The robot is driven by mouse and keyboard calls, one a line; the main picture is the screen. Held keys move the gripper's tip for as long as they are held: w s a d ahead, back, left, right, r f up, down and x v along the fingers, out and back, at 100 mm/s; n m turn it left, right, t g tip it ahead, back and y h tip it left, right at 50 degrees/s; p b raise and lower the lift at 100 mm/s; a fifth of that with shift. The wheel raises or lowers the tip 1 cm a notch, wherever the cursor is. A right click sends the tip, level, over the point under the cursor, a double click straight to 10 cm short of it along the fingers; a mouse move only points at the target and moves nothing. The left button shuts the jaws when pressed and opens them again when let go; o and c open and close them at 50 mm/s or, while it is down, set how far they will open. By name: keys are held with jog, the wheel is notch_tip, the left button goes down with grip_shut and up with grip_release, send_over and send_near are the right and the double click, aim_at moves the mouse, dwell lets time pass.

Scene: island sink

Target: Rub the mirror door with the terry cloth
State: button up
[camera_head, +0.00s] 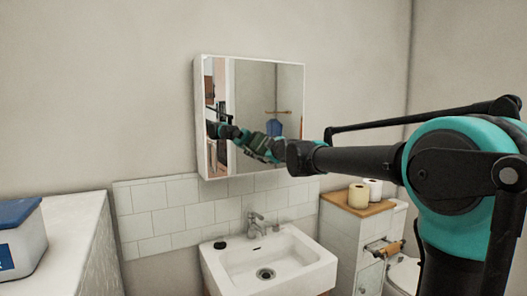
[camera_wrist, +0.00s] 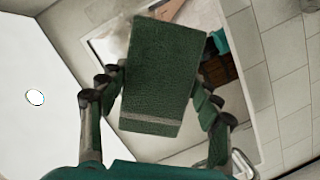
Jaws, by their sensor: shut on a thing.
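The mirror door (camera_head: 240,85) is the front of a white wall cabinet above the sink. The green terry cloth (camera_wrist: 160,65), with a pale stripe near one end, is folded into a flat pad. My gripper (camera_wrist: 161,90) is shut on it, with a finger on each side. In the head view my gripper (camera_head: 272,150) is at the lower middle of the mirror, partly hidden behind my wrist. The arm's reflection meets it there. The cloth covers part of the mirror in the wrist view. I cannot tell whether the cloth touches the glass.
A white sink (camera_head: 225,268) with a tap (camera_head: 255,225) stands below the mirror. Toilet rolls (camera_head: 359,195) stand on a wooden-topped cabinet (camera_head: 352,207) at the right. A blue-lidded box (camera_head: 20,245) is on the left counter (camera_head: 75,230). White tiles (camera_head: 165,220) line the wall.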

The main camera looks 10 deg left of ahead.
jog(key=w+d, duration=0.5)
jog(key=d, duration=0.3)
jog(key=shift+w+d, duration=0.15)
jog(key=shift+w, duration=0.2)
dwell(0.6)
jog(key=shift+s+a, duration=1.15)
jog(key=shift+a, duration=0.55)
jog(key=shift+s+a, duration=1.1)
jog(key=shift+a, duration=0.55)
jog(key=shift+s+a, duration=1.15)
jog(key=shift+a, duration=0.55)
jog(key=shift+d, duration=0.1)
jog(key=shift+d+f+v, duration=0.15)
jog(key=shift+d+v, duration=0.05)
jog(key=shift+v, duration=0.75)
jog(key=shift+d+f+v, duration=0.15)
jog(key=shift+v, duration=0.8)
jog(key=shift+d+f+v, duration=0.1)
jog(key=shift+d+v, duration=0.1)
jog(key=shift+v, duration=0.75)
jog(key=shift+w, duration=0.1)
jog(key=shift+s+d, duration=0.4)
jog(key=shift+s, duration=0.2)
jog(key=shift+s+d, duration=0.45)
jog(key=shift+s, duration=0.15)
